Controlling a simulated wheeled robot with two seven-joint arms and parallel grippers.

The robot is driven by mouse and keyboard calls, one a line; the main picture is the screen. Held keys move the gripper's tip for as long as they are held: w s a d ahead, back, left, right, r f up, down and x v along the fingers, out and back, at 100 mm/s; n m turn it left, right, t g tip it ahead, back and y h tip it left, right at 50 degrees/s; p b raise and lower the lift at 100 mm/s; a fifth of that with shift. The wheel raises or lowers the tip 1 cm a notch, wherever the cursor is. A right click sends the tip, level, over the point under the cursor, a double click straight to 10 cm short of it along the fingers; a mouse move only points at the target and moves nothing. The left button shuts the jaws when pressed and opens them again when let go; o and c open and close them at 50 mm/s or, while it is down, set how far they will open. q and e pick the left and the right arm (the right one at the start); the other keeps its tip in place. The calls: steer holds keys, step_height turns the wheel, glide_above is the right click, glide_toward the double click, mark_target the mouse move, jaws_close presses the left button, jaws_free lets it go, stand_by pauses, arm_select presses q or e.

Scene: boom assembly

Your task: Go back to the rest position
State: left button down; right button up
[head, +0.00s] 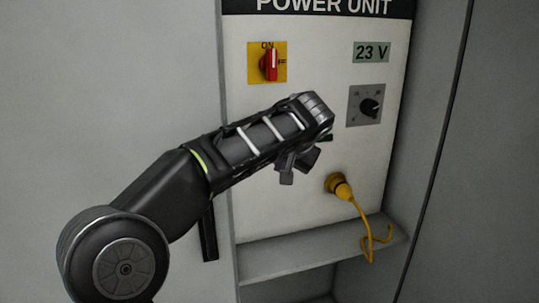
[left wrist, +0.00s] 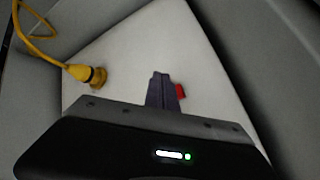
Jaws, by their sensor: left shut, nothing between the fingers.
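My left arm reaches in from the left in the head view, in front of a white panel (head: 300,210) headed POWER UNIT. My left gripper (head: 298,170) is shut and empty, below the dial and up-left of the yellow plug. It also shows shut in the left wrist view (left wrist: 161,80), with the panel behind it. A red switch lever (head: 269,65) on a yellow plate stands near upright by the ON mark. A display (head: 371,52) reads 23 V. A black dial (head: 369,107) sits below it. My right gripper is not in view.
A yellow plug (head: 340,187) sits in the panel, and its cable (head: 367,235) hangs over a grey ledge (head: 285,258). The plug also shows in the left wrist view (left wrist: 96,76). Grey cabinet walls flank the panel. A small red piece (left wrist: 180,91) shows beside the fingers.

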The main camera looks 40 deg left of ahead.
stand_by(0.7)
arm_select(q)
steer(key=w+d+f+m+t+h, duration=0.3)
steer(key=w+d+f+m+h, duration=0.15)
steer(key=w+d+f, duration=0.5)
steer(key=s+d+f+g+h, duration=0.1)
steer(key=s+d+f+h, duration=0.2)
steer(key=d+f, duration=0.75)
steer(key=s+d+f+g+h, duration=0.1)
steer(key=s+d+f+h, duration=0.2)
steer(key=d+f, duration=0.7)
steer(key=s+d+f+n+g, duration=0.2)
steer(key=s+f+g, duration=0.1)
steer(key=s+f, duration=1)
steer(key=s+d+f+n+g, duration=0.1)
steer(key=s+d+f+g, duration=0.1)
steer(key=s+f, duration=1.2)
steer(key=s+g, duration=0.1)
steer(key=s, duration=0.3)
steer(key=shift+f+n, duration=0.2)
steer(key=shift+n, duration=0.15)
